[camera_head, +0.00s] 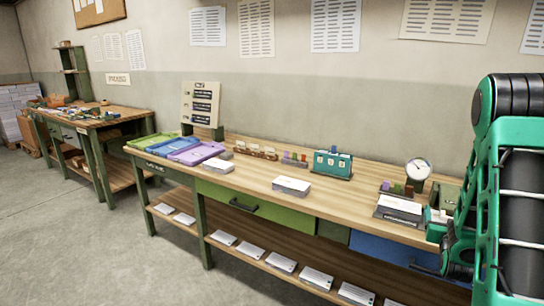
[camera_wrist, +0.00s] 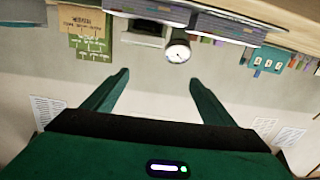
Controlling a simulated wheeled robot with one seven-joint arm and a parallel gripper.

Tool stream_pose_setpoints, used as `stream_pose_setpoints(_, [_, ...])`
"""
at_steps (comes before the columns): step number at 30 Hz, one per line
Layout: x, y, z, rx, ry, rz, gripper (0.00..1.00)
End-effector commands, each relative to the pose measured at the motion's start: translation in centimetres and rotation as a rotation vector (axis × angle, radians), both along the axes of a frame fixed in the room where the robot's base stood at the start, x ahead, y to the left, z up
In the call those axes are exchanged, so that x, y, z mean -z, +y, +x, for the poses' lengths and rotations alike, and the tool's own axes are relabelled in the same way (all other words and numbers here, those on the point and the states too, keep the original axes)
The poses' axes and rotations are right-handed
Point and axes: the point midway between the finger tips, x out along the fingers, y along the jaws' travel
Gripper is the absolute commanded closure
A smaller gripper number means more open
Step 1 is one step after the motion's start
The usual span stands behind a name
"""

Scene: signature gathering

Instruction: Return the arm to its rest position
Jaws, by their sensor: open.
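My gripper (camera_wrist: 158,84) shows in the wrist view with its two dark green fingers spread wide apart and nothing between them. The wrist view looks upside down, with the bench edge along the top and the wall behind the fingers. A round white dial (camera_wrist: 178,52) appears beyond the fingers, apart from them. In the head view my green and black arm (camera_head: 492,190) stands folded at the right edge, in front of the bench's right end. The gripper's fingers cannot be made out in the head view.
A long wooden workbench (camera_head: 262,182) runs along the wall. It bears green, blue and purple trays (camera_head: 197,153), a white box (camera_head: 291,185), a teal block holder (camera_head: 333,163) and a dial gauge (camera_head: 418,170). A second bench (camera_head: 115,113) stands left. The floor (camera_head: 75,240) at left is clear.

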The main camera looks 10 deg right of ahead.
Motion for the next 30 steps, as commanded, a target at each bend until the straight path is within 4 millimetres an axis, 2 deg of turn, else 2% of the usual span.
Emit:
stream_pose_setpoints(2, [-0.6, 1.1, 0.3, -0.018, 0.07, 0.039, 0.22])
stream_pose_setpoints(5, [-0.7, 2.1, -0.3, -0.032, 0.17, 0.099, 0.22])
stream_pose_setpoints(10, [-0.6, 4.3, -2.3, -0.042, 0.342, 0.201, 0.22])
stream_pose_setpoints(14, [-0.7, 6.3, -4.9, -0.042, 0.471, 0.28, 0.22])
stream_pose_setpoints(20, [-1.0, 10.0, -10.2, -0.037, 0.668, 0.411, 0.22])
stream_pose_setpoints(23, [-1.3, 12.1, -13.5, -0.032, 0.764, 0.48, 0.22])
stream_pose_setpoints(30, [-2.4, 17.7, -22.7, -0.024, 0.991, 0.655, 0.22])
